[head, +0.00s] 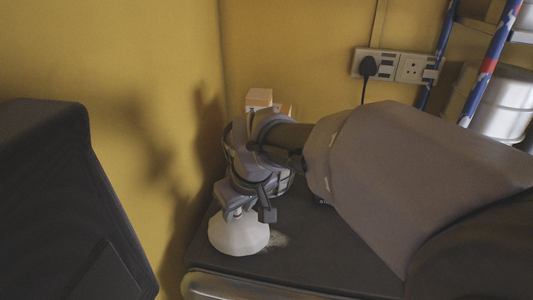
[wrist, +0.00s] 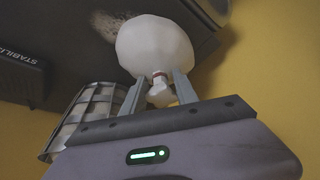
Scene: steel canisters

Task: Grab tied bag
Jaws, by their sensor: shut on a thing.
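The tied bag (head: 238,234) is a white, rounded bag at the front left of the dark surface in the head view. In the wrist view the bag (wrist: 155,45) hangs beyond the fingertips, with its tied neck and a flared white top between the fingers. My gripper (wrist: 159,84) is shut on the neck. In the head view my gripper (head: 236,212) comes down on the bag from above. I cannot tell whether the bag's underside touches the surface.
The dark surface (head: 318,255) has a pale worn patch beside the bag. Yellow walls (head: 150,60) meet close behind and left. A socket panel (head: 397,66) with a black plug (head: 368,67) is on the back wall. A steel canister (head: 500,105) stands at right behind blue-red poles.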

